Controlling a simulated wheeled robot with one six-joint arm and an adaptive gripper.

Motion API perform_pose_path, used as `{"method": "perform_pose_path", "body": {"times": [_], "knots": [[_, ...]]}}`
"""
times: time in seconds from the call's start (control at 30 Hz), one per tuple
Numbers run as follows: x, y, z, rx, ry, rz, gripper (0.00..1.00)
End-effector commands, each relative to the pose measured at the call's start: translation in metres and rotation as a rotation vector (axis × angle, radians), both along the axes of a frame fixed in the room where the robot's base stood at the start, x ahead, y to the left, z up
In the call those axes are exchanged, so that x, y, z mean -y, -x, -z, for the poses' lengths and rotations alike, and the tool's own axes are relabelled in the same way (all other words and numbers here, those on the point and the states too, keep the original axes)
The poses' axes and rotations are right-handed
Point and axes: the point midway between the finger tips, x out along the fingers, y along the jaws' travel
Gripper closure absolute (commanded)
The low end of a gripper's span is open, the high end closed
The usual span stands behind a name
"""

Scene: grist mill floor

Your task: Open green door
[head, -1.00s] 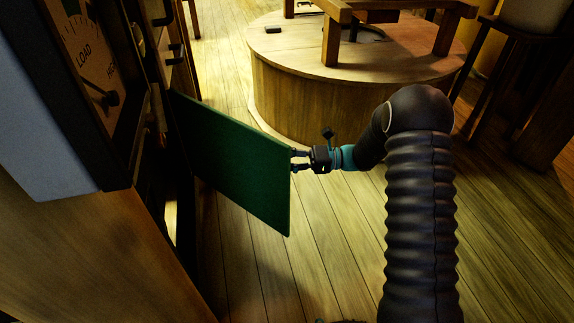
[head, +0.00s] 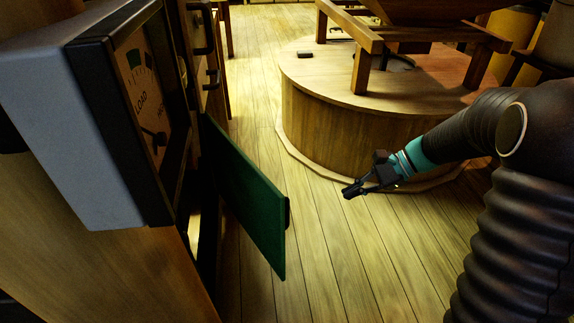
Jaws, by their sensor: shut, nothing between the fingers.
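The green door (head: 243,200) stands swung out from the dark cabinet on the left, its free edge toward the lower middle of the head view. A small dark handle shows at its free edge (head: 288,212). My gripper (head: 348,193) is to the right of the door, clear of it, with a visible gap between. Its fingers are together and hold nothing. The inside of the cabinet behind the door is mostly hidden.
A grey box with a load dial (head: 142,95) juts out at the left, above and in front of the door. A round wooden millstone casing (head: 335,130) stands behind my gripper. Plank floor (head: 335,260) is clear between door and arm.

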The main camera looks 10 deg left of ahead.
Motion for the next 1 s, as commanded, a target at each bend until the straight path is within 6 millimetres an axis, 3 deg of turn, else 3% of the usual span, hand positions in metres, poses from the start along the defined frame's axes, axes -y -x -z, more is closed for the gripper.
{"method": "perform_pose_path", "body": {"times": [0.03, 0.2, 0.5, 0.8, 1.0], "knots": [[0.010, 0.009, -0.016, 0.058, 0.048, -0.022, 1.00], [0.036, 0.040, -0.047, 0.222, 0.193, -0.107, 1.00], [0.067, 0.102, -0.098, 0.484, 0.402, -0.278, 1.00], [0.099, 0.162, -0.135, 0.732, 0.614, -0.449, 1.00], [0.117, 0.191, -0.149, 0.859, 0.735, -0.543, 1.00]]}}
